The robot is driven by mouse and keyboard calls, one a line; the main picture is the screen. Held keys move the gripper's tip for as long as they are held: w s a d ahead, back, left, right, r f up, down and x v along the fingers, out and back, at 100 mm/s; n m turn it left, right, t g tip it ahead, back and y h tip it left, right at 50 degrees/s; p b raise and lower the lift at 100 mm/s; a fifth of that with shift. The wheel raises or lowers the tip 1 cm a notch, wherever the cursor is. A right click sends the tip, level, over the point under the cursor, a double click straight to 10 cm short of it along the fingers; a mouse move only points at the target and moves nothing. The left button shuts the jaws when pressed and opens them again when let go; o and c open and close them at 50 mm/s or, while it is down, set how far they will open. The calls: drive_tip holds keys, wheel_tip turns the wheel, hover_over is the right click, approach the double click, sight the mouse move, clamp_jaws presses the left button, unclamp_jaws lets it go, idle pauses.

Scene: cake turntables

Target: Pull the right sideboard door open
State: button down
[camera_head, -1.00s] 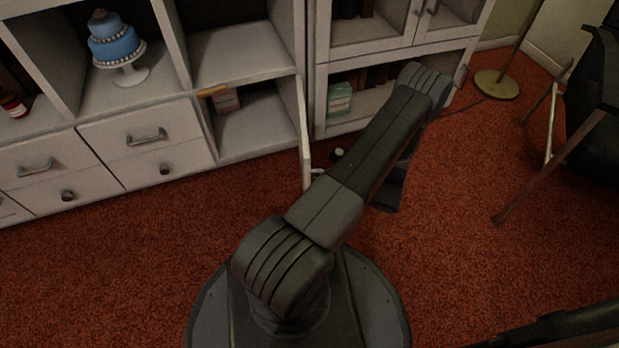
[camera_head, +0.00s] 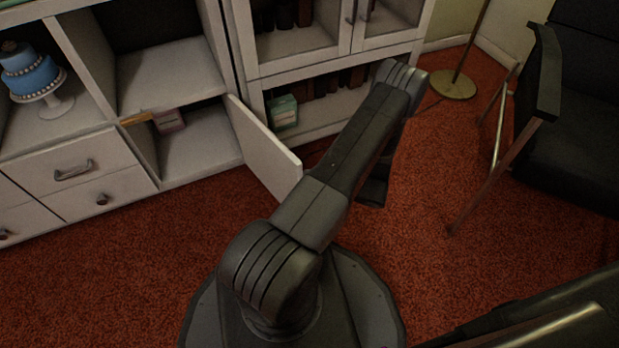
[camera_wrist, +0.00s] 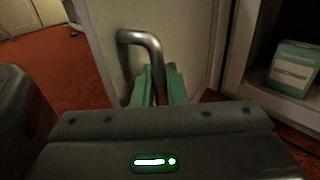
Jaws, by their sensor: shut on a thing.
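The right sideboard door (camera_head: 262,148) stands open, swung out from the sideboard, with its inner face showing in the head view. The lower right compartment (camera_head: 200,150) behind it is exposed. In the wrist view the door's outer face (camera_wrist: 197,60) fills the middle, with its bent metal handle (camera_wrist: 142,37). My gripper (camera_wrist: 158,80) has its green fingers closed around the handle's lower part. In the head view the gripper and the handle are hidden behind the door and my arm.
A bookcase with glass doors (camera_head: 300,45) stands right of the open door, with a green box (camera_head: 284,112) on its low shelf. A blue cake (camera_head: 30,75) sits on a stand in the sideboard. A black chair (camera_head: 575,120) and a lamp base (camera_head: 452,85) are at right.

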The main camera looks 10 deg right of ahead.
drive_tip(key=c, duration=1.5)
unclamp_jaws()
drive_tip(key=shift+c, duration=0.2)
drive_tip(key=p+v, duration=0.3)
drive_tip(key=v, duration=1)
drive_tip(key=shift+s+d, duration=0.25)
drive_tip(key=shift+d, duration=0.05)
